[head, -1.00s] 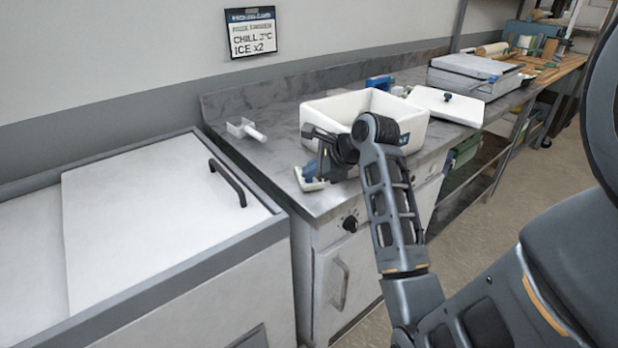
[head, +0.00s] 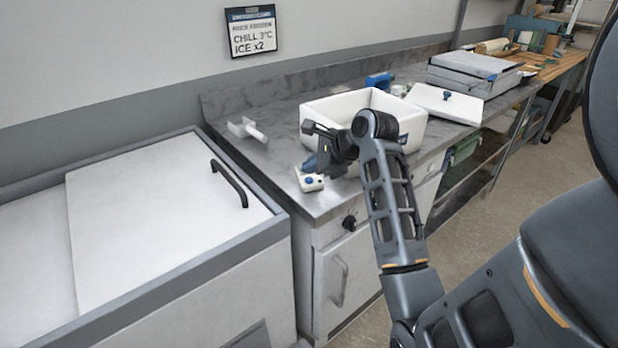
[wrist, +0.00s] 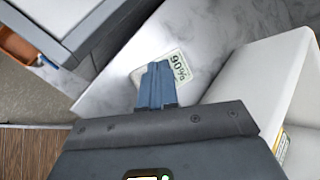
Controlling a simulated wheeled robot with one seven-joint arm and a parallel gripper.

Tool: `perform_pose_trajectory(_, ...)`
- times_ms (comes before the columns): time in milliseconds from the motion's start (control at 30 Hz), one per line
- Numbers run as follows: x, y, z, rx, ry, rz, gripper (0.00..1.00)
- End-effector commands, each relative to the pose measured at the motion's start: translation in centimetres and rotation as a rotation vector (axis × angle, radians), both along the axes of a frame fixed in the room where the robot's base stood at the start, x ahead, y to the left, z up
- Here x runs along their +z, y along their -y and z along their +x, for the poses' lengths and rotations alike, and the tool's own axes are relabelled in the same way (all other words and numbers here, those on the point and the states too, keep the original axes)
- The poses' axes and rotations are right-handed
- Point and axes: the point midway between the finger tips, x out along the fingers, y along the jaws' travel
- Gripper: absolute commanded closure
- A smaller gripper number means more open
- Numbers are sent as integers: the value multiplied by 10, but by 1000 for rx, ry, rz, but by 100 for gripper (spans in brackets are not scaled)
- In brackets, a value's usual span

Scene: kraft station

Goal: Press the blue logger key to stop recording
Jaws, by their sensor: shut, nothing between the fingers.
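The logger (head: 311,184) is a small white box on the near left corner of the grey marble counter. Its round blue key (head: 309,180) shows on top in the head view. In the wrist view the logger (wrist: 181,66) shows a pale display with dark digits, partly behind my fingers, and the blue key is not visible. My gripper (head: 310,164) is shut and empty, with its fingertips just behind the logger in the head view. It also shows in the wrist view (wrist: 156,72), its tips overlapping the logger's edge. I cannot tell whether they touch it.
An open white cooler box (head: 345,104) stands right beside my gripper, its lid (head: 445,104) to the right. A white bracket-like item (head: 246,130) and a blue item (head: 380,81) lie on the counter (head: 285,160). A white chest (head: 150,205) stands left.

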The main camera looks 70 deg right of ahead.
Motion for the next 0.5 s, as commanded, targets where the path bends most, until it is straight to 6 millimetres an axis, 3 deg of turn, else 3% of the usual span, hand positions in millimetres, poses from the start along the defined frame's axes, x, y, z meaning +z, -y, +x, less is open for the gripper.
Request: perform_pose_trajectory(500,31,0,0,2,0,-1,100)
